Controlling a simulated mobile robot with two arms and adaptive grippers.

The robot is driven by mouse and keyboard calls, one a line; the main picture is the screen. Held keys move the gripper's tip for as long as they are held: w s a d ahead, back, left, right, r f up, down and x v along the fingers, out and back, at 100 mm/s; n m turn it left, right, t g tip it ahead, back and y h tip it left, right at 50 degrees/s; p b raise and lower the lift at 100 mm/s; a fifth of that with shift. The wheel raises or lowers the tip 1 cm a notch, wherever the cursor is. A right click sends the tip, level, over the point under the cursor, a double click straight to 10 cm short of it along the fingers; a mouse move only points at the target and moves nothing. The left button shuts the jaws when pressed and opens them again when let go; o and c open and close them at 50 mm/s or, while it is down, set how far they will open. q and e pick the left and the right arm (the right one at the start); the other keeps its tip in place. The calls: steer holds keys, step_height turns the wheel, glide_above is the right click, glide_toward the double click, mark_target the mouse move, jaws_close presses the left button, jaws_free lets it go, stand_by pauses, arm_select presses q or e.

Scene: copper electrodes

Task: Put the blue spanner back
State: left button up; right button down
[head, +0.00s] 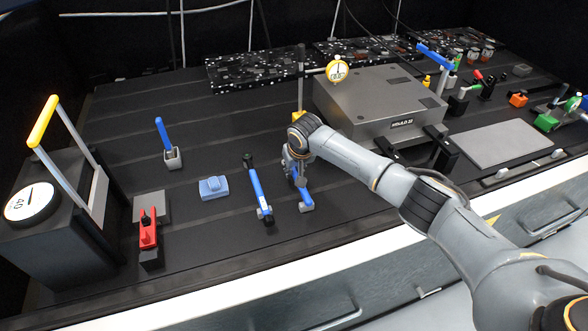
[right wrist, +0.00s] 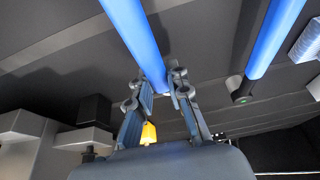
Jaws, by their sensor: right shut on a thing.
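My right gripper (head: 298,165) is above the black bench, left of the grey box. It is shut on a blue-handled tool, the blue spanner (head: 305,196), whose blue part hangs below the fingers to a grey end near the bench top. I cannot tell whether that end touches the bench. In the right wrist view the fingers (right wrist: 160,90) close around the end of the blue bar (right wrist: 128,28). A second blue-handled tool (head: 257,187), with a black top and grey lower end, is just to the left. It also shows in the right wrist view (right wrist: 273,38). My left gripper is out of view.
A light blue block (head: 214,188), a blue lever in a grey block (head: 172,158) and a red clamp (head: 148,230) are on the left. A grey box (head: 375,108) and a yellow dial gauge (head: 337,71) stand behind my arm. The bench's front edge is close.

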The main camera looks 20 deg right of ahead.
steer(key=shift+f, duration=0.45)
steer(key=c, duration=0.7)
jaws_free()
steer(key=shift+r, duration=0.1)
steer(key=shift+p+v, duration=3)
steer(key=shift+p, duration=1.25)
